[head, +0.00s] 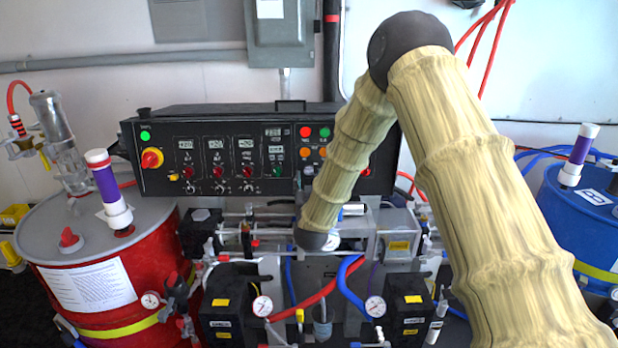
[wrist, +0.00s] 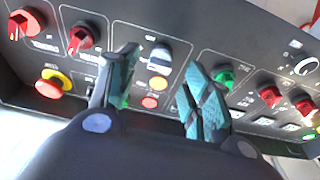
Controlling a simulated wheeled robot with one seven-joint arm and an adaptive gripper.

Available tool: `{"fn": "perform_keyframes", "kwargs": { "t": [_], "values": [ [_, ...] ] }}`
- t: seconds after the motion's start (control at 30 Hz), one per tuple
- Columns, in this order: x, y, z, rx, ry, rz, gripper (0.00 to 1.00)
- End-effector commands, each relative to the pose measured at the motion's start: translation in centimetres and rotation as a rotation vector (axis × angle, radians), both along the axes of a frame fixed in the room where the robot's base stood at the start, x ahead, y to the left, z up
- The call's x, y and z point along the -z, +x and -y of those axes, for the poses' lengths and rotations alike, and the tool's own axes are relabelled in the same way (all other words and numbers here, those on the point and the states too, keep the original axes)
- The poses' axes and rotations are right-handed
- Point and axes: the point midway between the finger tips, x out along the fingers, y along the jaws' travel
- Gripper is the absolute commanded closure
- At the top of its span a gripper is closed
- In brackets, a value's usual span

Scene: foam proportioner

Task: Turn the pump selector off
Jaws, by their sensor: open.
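The black control panel (head: 215,142) stands at the back in the head view, with several knobs and lights; my arm covers part of its right half. In the wrist view the panel (wrist: 197,52) is close and tilted. My gripper (wrist: 160,75) is open, its two teal fingers spread in front of the panel. A pale, dark-based control (wrist: 159,60) shows between the fingers, with an orange-pink light (wrist: 150,102) below it. A green knob (wrist: 225,77) is just right of the right finger. No label is readable, so I cannot tell which control is the pump selector.
Red knobs (wrist: 82,38) lie left of the fingers, with a red-and-yellow button (wrist: 55,80) below; more red knobs (wrist: 270,96) lie right. In the head view, a red drum (head: 105,260) stands left, a blue drum (head: 590,215) right, and pipes and hoses (head: 325,290) below the panel.

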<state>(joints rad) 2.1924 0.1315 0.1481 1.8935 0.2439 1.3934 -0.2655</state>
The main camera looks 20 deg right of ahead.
Motion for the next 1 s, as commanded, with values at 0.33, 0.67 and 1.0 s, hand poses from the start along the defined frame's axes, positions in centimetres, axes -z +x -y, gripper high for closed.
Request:
{"fn": "perform_keyframes", "kwargs": {
  "t": [0.33,0.67,1.0],
  "values": [
    [0.5,-5.8,-1.7,-0.001,0.0,-0.002,0.51],
    [0.6,-7.9,-2.2,0.0,0.0,0.0,0.51],
    [1.1,-8.0,-2.3,-0.003,0.002,-0.011,0.51]
  ]
}}
